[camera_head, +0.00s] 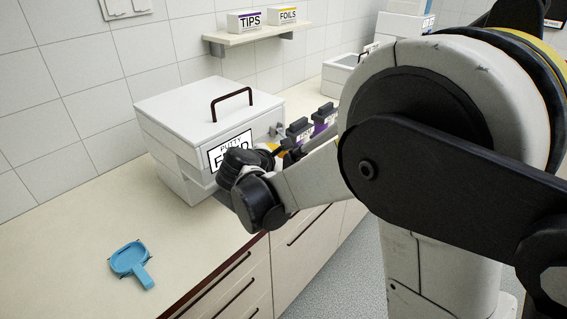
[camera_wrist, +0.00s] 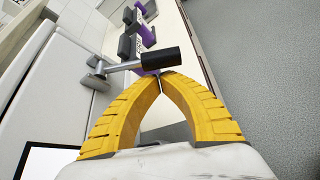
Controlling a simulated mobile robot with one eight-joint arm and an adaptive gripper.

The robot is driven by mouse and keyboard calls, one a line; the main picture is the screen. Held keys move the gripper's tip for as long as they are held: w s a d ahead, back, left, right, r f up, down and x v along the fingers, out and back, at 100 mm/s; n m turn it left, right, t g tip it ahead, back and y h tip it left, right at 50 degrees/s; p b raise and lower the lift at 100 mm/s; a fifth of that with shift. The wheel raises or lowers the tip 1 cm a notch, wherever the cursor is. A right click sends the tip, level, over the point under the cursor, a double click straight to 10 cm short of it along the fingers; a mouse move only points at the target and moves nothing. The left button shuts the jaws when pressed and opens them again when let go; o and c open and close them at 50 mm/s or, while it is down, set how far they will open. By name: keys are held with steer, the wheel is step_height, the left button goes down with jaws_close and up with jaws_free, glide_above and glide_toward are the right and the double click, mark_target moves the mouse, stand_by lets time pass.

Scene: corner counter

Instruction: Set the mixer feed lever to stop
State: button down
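A white box (camera_head: 180,123) with a black top handle and a partly hidden label stands on the counter. In the wrist view a lever with a metal rod and black grip (camera_wrist: 160,58) sticks out from a white panel (camera_wrist: 60,85), its rod pointing right. My gripper (camera_wrist: 163,76) has yellow fingers that meet at their tips, with nothing visible between them. The tips are just below the black grip in that view; I cannot tell whether they touch it. In the head view my wrist covers most of the gripper and the box's near right side.
Black and purple-labelled parts (camera_head: 323,117) stand just beyond the gripper. A blue scoop-like tool (camera_head: 131,262) lies on the front counter, which is otherwise clear. A wall shelf (camera_head: 262,36) holds TIPS (camera_head: 244,20) and FOILS (camera_head: 284,16) boxes.

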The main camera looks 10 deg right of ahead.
steer(key=shift+s+d+r+n+g+p, duration=0.25)
steer(key=shift+s+r+n+g+p, duration=0.1)
steer(key=shift+r+n+g+p, duration=0.2)
stand_by(0.6)
step_height(320, 180, up, 6)
steer(key=s+n+g+h+p, duration=0.1)
steer(key=n+g+h+p, duration=0.2)
steer(key=n+p, duration=0.1)
steer(key=shift+s+d+p, duration=0.15)
steer(key=shift+d+p, duration=0.2)
steer(key=shift+d, duration=0.1)
stand_by(0.5)
